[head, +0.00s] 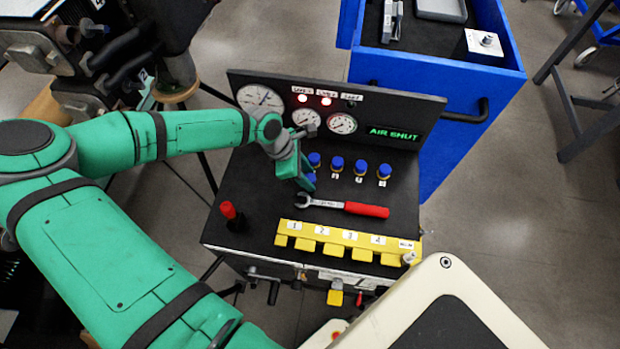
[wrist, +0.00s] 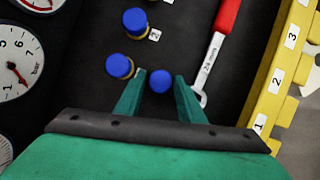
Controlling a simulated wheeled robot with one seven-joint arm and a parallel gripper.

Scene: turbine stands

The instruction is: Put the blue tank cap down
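A loose blue tank cap (wrist: 160,80) is between the fingertips of my gripper (wrist: 161,77) in the wrist view. It looks lower than the nearby caps, on or close to the black bench top, and a narrow dark gap shows on each side of it. My gripper is open around it.
A red-handled wrench (head: 343,206) lies right of my gripper. A yellow numbered rack (head: 350,240) runs along the front edge, with a red-topped part (head: 230,213) at left. The gauge panel (head: 375,107) stands behind, its display reading AIR SHUT. A blue cabinet (head: 450,120) is beyond.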

